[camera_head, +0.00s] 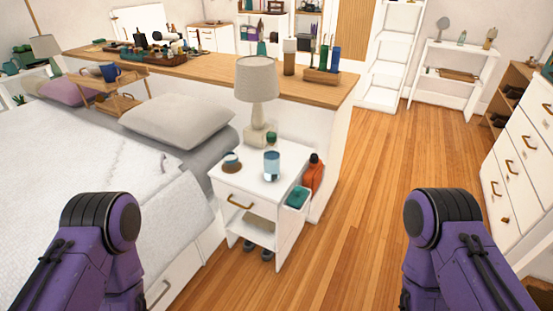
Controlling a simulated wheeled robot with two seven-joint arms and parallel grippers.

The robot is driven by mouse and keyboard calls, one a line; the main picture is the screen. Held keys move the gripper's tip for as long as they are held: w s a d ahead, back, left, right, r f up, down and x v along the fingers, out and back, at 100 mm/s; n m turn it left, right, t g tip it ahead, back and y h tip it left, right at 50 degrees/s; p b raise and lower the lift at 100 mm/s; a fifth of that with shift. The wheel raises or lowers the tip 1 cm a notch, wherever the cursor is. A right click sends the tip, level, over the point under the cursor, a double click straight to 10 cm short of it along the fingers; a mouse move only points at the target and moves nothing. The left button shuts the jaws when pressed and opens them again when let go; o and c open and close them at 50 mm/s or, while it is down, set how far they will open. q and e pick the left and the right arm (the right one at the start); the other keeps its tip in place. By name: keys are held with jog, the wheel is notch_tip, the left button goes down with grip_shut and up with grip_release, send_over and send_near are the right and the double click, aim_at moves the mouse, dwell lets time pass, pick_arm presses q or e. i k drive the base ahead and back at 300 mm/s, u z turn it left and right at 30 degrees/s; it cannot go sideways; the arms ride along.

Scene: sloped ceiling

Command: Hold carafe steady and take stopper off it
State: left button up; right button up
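A clear and blue glass vessel, which looks like the carafe (272,165), stands upright on the white nightstand (250,187) beside the bed. A small dark green piece (271,139) shows just above and behind it. I cannot tell whether this is the stopper or a separate bottle. My two purple arms come in at the bottom left and bottom right, well apart from the nightstand. Neither gripper shows in the view.
A lamp (257,85) stands behind the carafe. A small round blue and brown item (231,161) sits to its left. A side holder with a teal item (297,196) and an orange bottle (314,172) are at the nightstand's right. The bed (90,180) is left; wooden floor (365,210) is clear right.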

aim_at(271, 157)
jog(key=k, duration=0.65)
jog(key=z, duration=0.45)
jog(key=i, duration=1.25)
jog(key=u, duration=0.65)
